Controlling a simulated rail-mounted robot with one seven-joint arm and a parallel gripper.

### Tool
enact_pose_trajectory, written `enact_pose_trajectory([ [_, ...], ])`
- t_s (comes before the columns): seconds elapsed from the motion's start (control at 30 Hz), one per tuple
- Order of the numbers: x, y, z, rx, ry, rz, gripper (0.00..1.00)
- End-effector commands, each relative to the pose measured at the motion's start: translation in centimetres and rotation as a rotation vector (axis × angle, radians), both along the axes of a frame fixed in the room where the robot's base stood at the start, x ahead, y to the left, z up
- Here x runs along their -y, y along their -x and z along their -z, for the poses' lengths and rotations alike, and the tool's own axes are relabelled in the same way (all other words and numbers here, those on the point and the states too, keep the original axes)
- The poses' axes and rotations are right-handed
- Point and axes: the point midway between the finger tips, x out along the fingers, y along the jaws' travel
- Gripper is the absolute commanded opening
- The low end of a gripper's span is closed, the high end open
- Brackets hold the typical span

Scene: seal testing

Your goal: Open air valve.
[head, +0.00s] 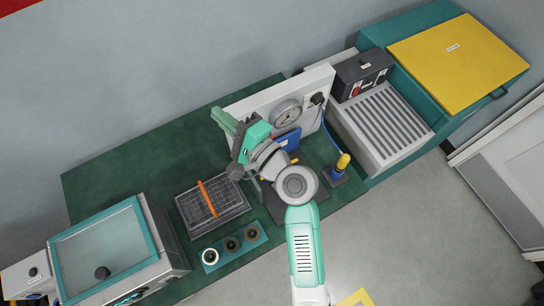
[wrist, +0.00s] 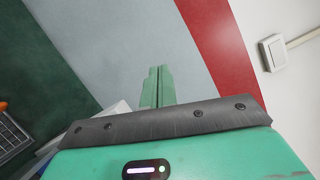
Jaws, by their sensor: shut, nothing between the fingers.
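A white panel (head: 325,80) stands on the green bench with a round gauge (head: 286,116) on its face. A black knob-like fitting (head: 317,99), possibly the air valve, sits to the right of the gauge, with a blue hose running down from it. My gripper (head: 217,114) is at the panel's left end, pointing up and left, away from the fitting. In the wrist view its two green fingers (wrist: 157,72) are together and empty. The fitting does not show in the wrist view. My arm covers part of the panel's lower front.
A blue block with a yellow-topped post (head: 343,162) stands right of my arm. A wire basket (head: 226,208) with an orange bar and a teal holder with round parts (head: 232,245) lie left. A grey ribbed unit with a black control box (head: 362,75) stands right of the panel.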

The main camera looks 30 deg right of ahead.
Motion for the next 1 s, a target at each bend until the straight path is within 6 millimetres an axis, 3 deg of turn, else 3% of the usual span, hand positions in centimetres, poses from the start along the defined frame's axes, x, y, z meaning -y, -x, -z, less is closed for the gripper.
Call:
enact_pose_trajectory([
  [0.03,1.6,1.0,5.7,-0.066,-0.178,0.009,0.0],
  [0.2,6.1,5.3,18.4,-0.201,-0.801,0.07,0.0],
  [0.3,8.1,8.1,23.9,-0.228,-1.087,0.118,0.0],
  [0.4,9.4,10.2,27.4,-0.231,-1.285,0.157,0.0],
  [0.57,10.2,11.8,29.6,-0.225,-1.425,0.184,0.0],
  [0.87,10.3,11.8,29.6,-0.223,-1.435,0.184,0.0],
  [1.0,10.3,10.8,29.5,-0.222,-1.433,0.181,0.0],
])
